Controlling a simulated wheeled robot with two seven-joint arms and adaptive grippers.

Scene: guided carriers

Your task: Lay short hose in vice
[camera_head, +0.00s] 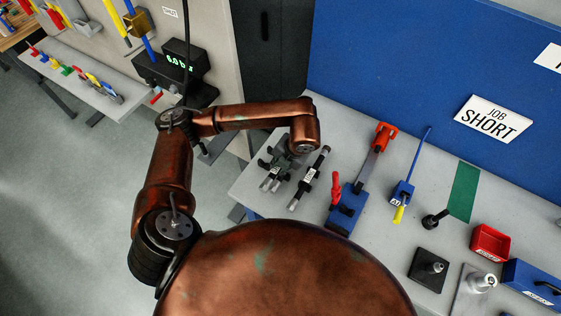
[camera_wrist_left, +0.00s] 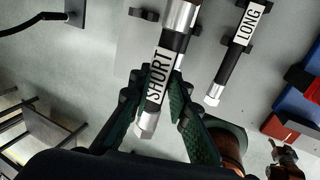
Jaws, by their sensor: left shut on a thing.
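The short hose (camera_wrist_left: 160,75) is a black tube with silver ends and a white SHORT label. My left gripper (camera_wrist_left: 156,97) is shut around it, one green-padded finger on each side, in the left wrist view. In the head view my left gripper (camera_head: 279,164) and the short hose (camera_head: 271,181) are at the table's left end. I cannot tell whether the hose still touches its rest. A blue fixture (camera_head: 345,212) with a red lever, probably the vice, stands to the right on the table. My right gripper is not in view.
The long hose (camera_wrist_left: 234,60) lies in black holders close beside the short one; it also shows in the head view (camera_head: 310,178). An orange-handled tool (camera_head: 383,140), a blue holder (camera_head: 402,194) and a red bin (camera_head: 490,243) are farther right. A JOB SHORT sign (camera_head: 492,119) is on the blue panel.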

